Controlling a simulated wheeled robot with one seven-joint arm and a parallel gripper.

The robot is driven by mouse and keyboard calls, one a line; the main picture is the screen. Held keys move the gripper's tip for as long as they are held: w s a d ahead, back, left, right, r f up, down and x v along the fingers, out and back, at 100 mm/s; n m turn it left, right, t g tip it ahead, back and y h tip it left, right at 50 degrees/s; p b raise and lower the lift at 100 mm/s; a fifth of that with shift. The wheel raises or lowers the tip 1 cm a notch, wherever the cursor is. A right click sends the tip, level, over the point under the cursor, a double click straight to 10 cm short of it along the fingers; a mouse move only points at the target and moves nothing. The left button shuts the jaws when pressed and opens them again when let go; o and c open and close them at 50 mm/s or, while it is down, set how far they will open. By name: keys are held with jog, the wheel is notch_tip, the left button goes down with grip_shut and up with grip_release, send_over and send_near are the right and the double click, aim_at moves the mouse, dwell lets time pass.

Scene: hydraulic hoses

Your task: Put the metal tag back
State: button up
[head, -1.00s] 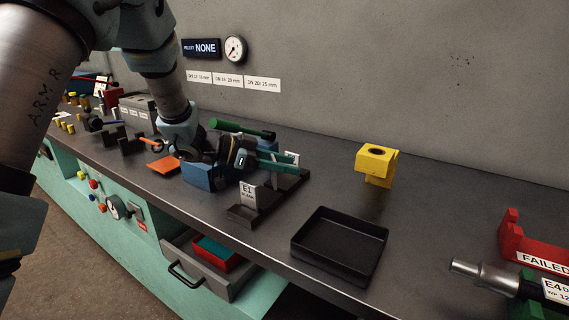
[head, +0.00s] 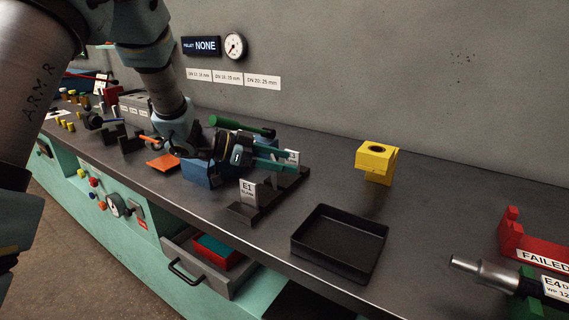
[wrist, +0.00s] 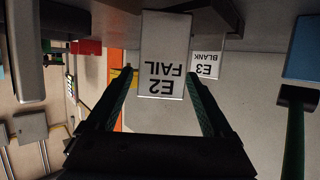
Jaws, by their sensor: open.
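A pale tag marked E2 FAIL (wrist: 165,62) shows upside down in the wrist view, between the two green fingers of my gripper (wrist: 163,85). The fingers are open, with a gap visible on each side of the tag. In the head view my gripper (head: 272,160) points right over the black rack (head: 247,213) on the bench. A tag marked E1 BLANK (head: 250,191) stands upright at the rack's near end. A tag marked E3 BLANK (wrist: 207,65) stands behind E2 in the wrist view. E2 is not clearly readable in the head view.
An empty black tray (head: 340,243) lies right of the rack. A yellow block (head: 376,162) stands behind it. A blue block (head: 197,172) and a green-handled tool (head: 240,126) are close to my gripper. An open drawer (head: 208,262) juts out below the bench edge.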

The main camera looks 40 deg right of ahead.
jog(key=b+v, duration=0.1)
jog(key=v, duration=1)
jog(key=shift+w, duration=0.2)
